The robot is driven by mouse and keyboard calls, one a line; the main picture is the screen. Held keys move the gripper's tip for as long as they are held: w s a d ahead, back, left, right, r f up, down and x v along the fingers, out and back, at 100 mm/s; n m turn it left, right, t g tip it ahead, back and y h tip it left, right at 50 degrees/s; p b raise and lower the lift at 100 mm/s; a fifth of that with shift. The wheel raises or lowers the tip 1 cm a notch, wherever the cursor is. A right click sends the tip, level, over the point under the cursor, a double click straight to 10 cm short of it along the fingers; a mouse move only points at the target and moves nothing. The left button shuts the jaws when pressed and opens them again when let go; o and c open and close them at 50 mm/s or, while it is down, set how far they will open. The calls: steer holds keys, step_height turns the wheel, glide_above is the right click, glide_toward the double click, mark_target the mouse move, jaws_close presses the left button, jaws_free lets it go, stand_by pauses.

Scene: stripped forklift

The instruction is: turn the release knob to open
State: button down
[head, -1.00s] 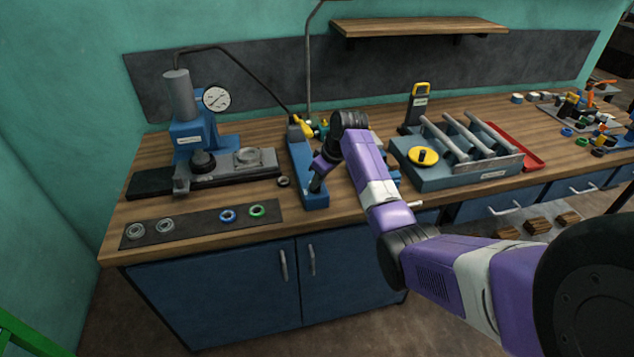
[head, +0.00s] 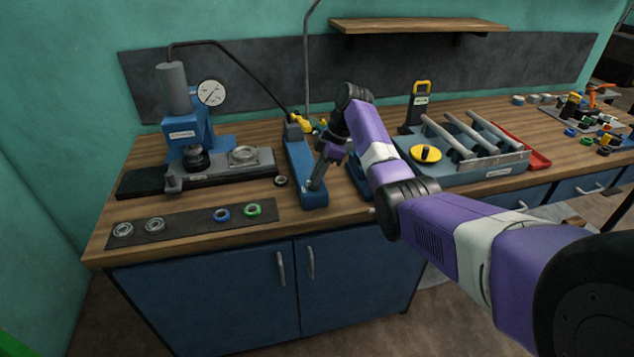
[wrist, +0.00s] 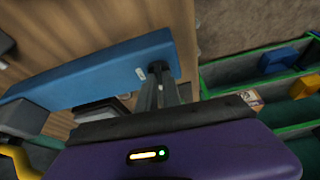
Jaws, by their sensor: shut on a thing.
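The blue hand pump (head: 301,165) lies lengthwise on the workbench, with a yellow fitting (head: 303,122) at its far end. In the wrist view its blue body (wrist: 95,72) runs to the left, with a small white label near the near end. My gripper (head: 316,183) reaches down at the pump's near end; its fingers also show in the wrist view (wrist: 163,88). They are shut on a small part there, which I take to be the release knob. The knob is hidden by the fingers, so its turn angle cannot be seen.
A blue press with a gauge (head: 211,93) stands to the left. A dark mat (head: 185,225) with several rings lies in front of it. The bench's front edge is close to my gripper.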

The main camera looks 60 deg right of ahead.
steer(key=shift+n+b, duration=0.35)
steer(key=shift+n, duration=0.15)
steer(key=shift+g, duration=0.3)
steer(key=c, duration=1.5)
jaws_free()
steer(key=shift+b+v, duration=0.7)
steer(key=shift+v, duration=3.2)
steer(key=shift+s+d+f, duration=0.1)
